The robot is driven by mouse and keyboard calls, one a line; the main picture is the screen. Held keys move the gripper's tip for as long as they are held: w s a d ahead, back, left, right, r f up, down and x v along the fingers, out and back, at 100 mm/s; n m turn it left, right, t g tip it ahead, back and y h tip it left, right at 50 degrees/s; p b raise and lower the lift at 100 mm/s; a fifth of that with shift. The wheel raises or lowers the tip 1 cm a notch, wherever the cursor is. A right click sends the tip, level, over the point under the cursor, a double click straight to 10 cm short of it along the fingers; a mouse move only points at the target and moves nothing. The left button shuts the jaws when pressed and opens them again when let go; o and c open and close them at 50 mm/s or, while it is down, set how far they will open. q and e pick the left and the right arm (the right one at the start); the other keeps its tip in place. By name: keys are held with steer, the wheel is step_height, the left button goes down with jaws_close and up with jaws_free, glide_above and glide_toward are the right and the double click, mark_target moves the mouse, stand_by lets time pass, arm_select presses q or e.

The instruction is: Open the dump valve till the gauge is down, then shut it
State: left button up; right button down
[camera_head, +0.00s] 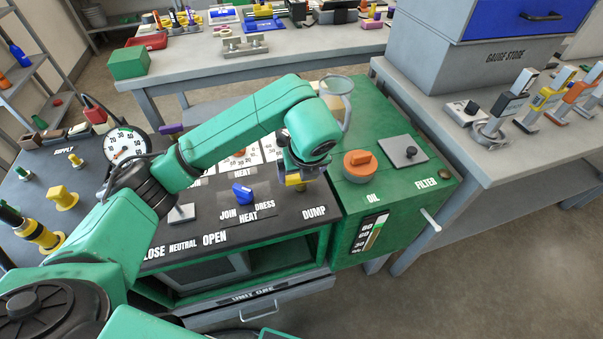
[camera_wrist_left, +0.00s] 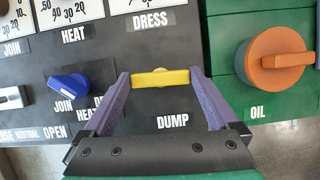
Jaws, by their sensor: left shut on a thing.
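The dump valve's yellow bar handle (camera_wrist_left: 160,78) lies crosswise above the DUMP label in the left wrist view. My left gripper (camera_head: 302,174) comes down over it in the head view, its purple fingers shut on the two ends of the handle. A bit of yellow (camera_head: 293,181) shows under the gripper there. White gauge faces (camera_wrist_left: 148,5) stand behind the panel, marked JOIN, HEAT and DRESS. They are cut off or partly hidden by my arm, and I cannot read their needles. My right gripper is not in view.
A blue knob (camera_wrist_left: 69,86) sits left of the handle. An orange OIL knob (camera_head: 360,164) on the green cabinet (camera_head: 345,215) sits to the right. A round gauge (camera_head: 125,146) stands by the SUPPLY label. A grey filter plate (camera_head: 403,150) lies farther right.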

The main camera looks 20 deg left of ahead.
arm_select(q)
steer(key=shift+w+r+n, duration=0.15)
steer(key=shift+r+n, duration=0.05)
steer(key=shift+n, duration=0.2)
steer(key=o, duration=1)
steer(key=shift+f, duration=0.1)
steer(key=p+v, duration=0.2)
steer(key=v, duration=1.2)
steer(key=shift+r, duration=0.3)
steer(key=shift+d+p, duration=0.15)
steer(key=shift+p, duration=0.15)
